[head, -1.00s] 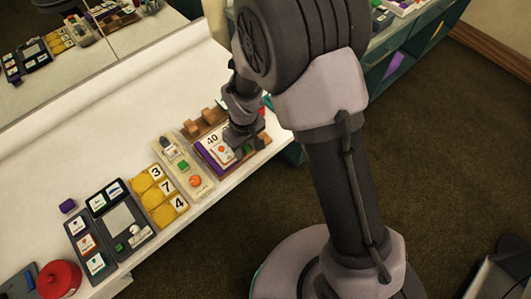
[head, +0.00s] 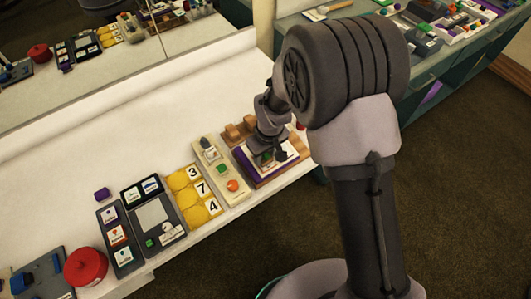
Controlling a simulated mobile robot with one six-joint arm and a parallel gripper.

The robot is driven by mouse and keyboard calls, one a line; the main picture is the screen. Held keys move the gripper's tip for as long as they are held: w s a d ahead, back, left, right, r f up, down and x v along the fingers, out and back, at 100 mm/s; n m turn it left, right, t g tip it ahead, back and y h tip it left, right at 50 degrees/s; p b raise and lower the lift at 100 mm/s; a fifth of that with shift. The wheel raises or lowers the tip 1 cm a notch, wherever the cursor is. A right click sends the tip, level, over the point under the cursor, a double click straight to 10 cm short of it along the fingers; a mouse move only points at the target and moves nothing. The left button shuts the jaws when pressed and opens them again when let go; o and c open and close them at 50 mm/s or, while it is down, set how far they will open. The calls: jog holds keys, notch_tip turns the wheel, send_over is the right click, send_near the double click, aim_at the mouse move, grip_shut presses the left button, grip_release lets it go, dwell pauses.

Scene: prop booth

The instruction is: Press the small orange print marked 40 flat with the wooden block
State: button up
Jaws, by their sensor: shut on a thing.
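My gripper (head: 268,157) points down low over the wooden board with the purple pad (head: 250,171). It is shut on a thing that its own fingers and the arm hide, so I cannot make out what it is. A white sheet (head: 289,153) shows around the fingers on the pad. The number 40 and the orange print are not visible now, with the gripper covering that spot. Brown wooden pieces (head: 233,132) stand at the back edge of the board. I cannot tell whether the held thing touches the sheet.
Left of the board are a beige tray with green and orange buttons (head: 222,170), yellow pieces with number cards (head: 194,195), a dark panel (head: 153,216), a purple block (head: 102,193) and a red round pot (head: 85,267). The white table (head: 150,130) is clear behind them.

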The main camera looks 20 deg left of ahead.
jog(key=shift+f+b, duration=0.55)
jog(key=shift+b, duration=0.1)
dwell(1.9)
jog(key=shift+r, duration=0.1)
jog(key=r+p, duration=0.1)
jog(key=r, duration=0.1)
jog(key=r+p, duration=0.1)
jog(key=r, duration=0.1)
jog(key=r+p, duration=0.2)
jog(key=shift+s+d, duration=0.2)
jog(key=shift+d, duration=0.05)
jog(key=shift+f, duration=0.1)
jog(key=shift+d, duration=0.1)
jog(key=d+r+m+b, duration=0.1)
jog(key=d+m, duration=0.2)
jog(key=d, duration=0.5)
jog(key=d+r+m+b, duration=0.1)
jog(key=d+m+b, duration=0.1)
jog(key=d, duration=0.7)
jog(key=d+r+m+h+b, duration=0.1)
jog(key=d+m, duration=0.4)
jog(key=d, duration=0.4)
jog(key=shift+s+t+b, duration=0.3)
jog(key=shift+s+b, duration=0.05)
jog(key=shift+b, duration=0.05)
